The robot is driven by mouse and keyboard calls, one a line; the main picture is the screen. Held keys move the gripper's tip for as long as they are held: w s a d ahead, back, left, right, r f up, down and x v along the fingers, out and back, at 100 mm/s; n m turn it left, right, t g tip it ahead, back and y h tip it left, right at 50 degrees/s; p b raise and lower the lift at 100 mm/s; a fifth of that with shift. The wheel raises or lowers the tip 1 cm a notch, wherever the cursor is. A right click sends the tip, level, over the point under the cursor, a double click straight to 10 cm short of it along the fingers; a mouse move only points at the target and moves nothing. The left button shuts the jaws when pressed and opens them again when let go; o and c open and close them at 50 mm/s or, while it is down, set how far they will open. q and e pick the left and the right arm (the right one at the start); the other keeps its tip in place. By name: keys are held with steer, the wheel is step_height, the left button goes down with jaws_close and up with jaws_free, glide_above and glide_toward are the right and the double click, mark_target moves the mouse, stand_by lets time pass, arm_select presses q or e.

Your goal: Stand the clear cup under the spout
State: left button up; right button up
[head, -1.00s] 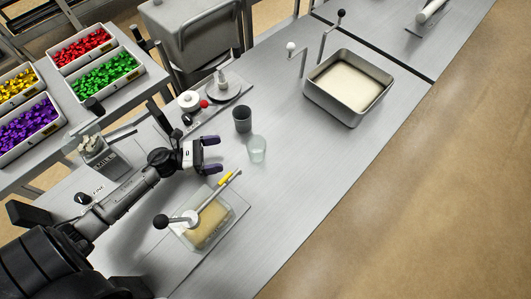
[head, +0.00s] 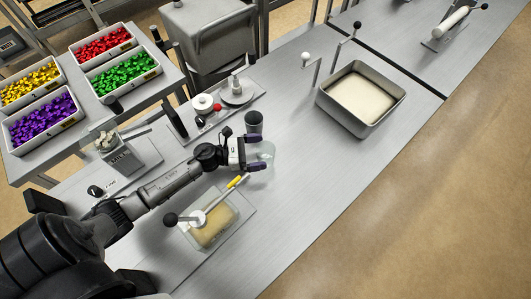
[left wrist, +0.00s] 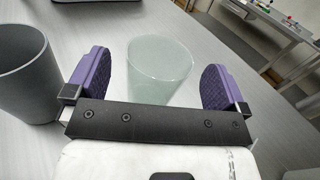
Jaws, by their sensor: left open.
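The clear cup (head: 268,152) stands upright on the steel bench, partly behind my fingers in the head view. My left gripper (head: 256,153) is open, its two purple fingers reaching to either side of the cup. In the left wrist view the clear cup (left wrist: 160,68) stands between the open fingers (left wrist: 158,82), with a visible gap on both sides. I cannot tell for sure which fixture is the spout. My right gripper is not in view.
A dark grey cup (head: 254,122) stands close beside the clear one; it also shows in the left wrist view (left wrist: 25,75). A clear box of yellowish stuff with a lever (head: 213,222) is nearer. A mill (head: 122,160) stands left. The right bench is clear before the metal basin (head: 372,128).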

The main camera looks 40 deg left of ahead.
arm_select(q)
steer(key=shift+x, duration=1.5)
steer(key=shift+c, duration=0.4)
steer(key=shift+r, duration=0.1)
steer(key=c, duration=1)
